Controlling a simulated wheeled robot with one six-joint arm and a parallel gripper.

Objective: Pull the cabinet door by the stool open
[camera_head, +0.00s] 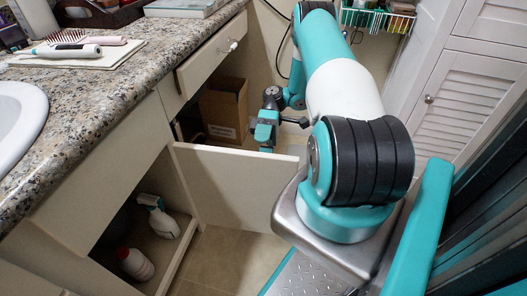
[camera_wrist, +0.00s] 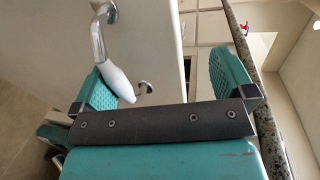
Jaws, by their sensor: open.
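A cream cabinet door (camera_head: 235,185) stands swung out from the cabinet front under the counter. My gripper (camera_head: 266,130) is at the far side of the door's top edge, near its free end; its fingers are partly hidden there. In the wrist view my gripper (camera_wrist: 163,70) is open, with its two teal fingers wide apart. A chrome and white handle (camera_wrist: 117,82) on a pale panel (camera_wrist: 152,35) shows between the fingers, close beside the left one. Contact cannot be told. No stool can be clearly made out.
The granite counter (camera_head: 105,95) overhangs at left. A louvred white cabinet (camera_head: 470,95) stands at right.

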